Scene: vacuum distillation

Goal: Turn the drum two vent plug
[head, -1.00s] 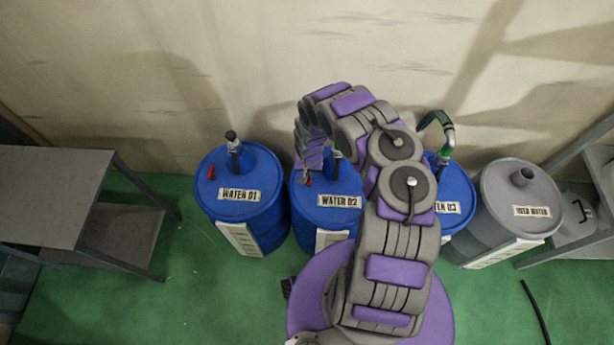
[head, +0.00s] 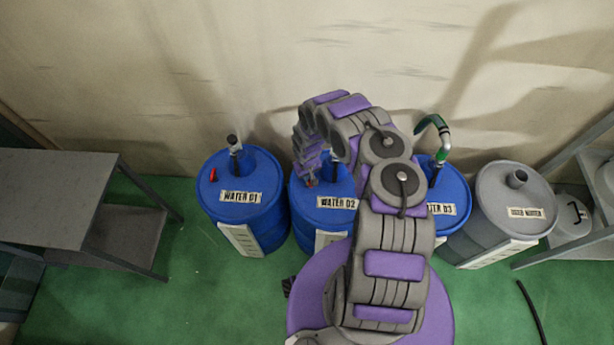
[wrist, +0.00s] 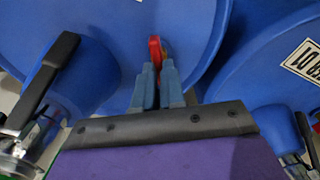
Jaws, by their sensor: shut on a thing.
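The drum labelled WATER 02 (head: 323,215) is blue and stands upright in the row by the wall. Its red vent plug (head: 311,182) shows at my gripper's tip on the drum top. In the wrist view the red plug (wrist: 155,50) stands up between the tips of my gripper (wrist: 156,75). The grey-blue fingers are closed on it, and they hide its lower part. In the head view my arm comes down on the drum from above and covers part of its top, and the fingers are too small there to make out clearly.
Drum WATER 01 (head: 243,215) stands left, with its own red plug (head: 213,175). Drum WATER 03 (head: 455,195) with a green-handled pipe (head: 440,135) and a grey used water drum (head: 515,200) stand right. In the wrist view a black-handled fitting (wrist: 48,85) is close on the left. A grey table (head: 50,195) is far left.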

